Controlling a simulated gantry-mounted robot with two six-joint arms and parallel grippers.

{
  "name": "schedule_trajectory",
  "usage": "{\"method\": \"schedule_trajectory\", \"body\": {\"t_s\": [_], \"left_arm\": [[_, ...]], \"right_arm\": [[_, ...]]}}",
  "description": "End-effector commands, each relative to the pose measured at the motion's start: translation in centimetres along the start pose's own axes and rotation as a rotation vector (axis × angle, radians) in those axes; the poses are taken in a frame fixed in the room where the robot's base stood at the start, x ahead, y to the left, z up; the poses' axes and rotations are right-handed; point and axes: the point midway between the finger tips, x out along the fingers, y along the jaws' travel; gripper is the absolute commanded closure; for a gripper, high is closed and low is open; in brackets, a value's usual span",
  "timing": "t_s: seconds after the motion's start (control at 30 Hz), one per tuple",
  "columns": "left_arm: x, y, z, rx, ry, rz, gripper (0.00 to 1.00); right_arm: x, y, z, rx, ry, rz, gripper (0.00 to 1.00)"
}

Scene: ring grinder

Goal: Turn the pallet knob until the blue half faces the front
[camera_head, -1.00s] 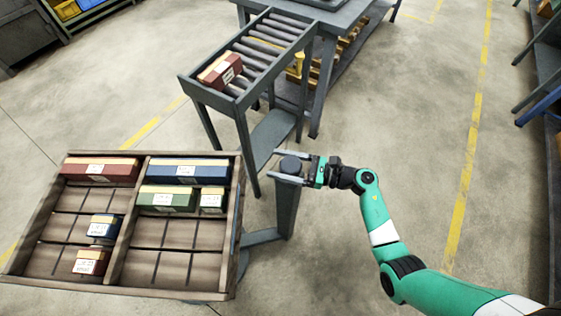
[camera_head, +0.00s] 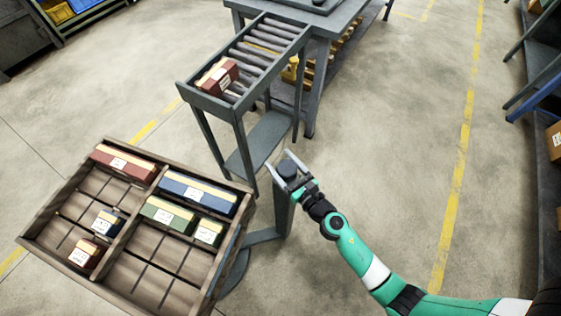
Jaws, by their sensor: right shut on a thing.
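The knob (camera_head: 288,168) is a dark round cap on top of a grey post (camera_head: 283,212). My right gripper (camera_head: 288,179) is shut on the knob, its two fingers on either side, pointing up and left. The wooden pallet (camera_head: 73,274) stands left of the post, turned at an angle. Its left half holds a long red box (camera_head: 122,165), a small dark blue box (camera_head: 107,221) and a small red box (camera_head: 87,252). Its right half holds a long blue box (camera_head: 198,194) and two green boxes (camera_head: 168,216). No plainly blue half shows on the pallet itself. My left gripper is out of view.
A roller conveyor (camera_head: 262,50) with a red-brown box (camera_head: 217,76) stands behind the post, beside a grey table (camera_head: 322,22). Shelving (camera_head: 541,60) lines the right edge. The floor between is clear.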

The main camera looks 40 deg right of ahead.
Motion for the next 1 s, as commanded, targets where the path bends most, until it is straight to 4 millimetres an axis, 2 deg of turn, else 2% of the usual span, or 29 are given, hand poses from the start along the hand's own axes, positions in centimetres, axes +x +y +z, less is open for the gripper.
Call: {"method": "schedule_trajectory", "body": {"t_s": [0.6,1.0], "left_arm": [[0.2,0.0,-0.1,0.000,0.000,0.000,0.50],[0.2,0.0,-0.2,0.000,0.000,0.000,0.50]], "right_arm": [[-0.1,-0.7,0.0,0.000,0.001,-0.299,0.79],[-0.2,-1.0,-0.1,0.001,0.002,-0.374,0.79]]}}
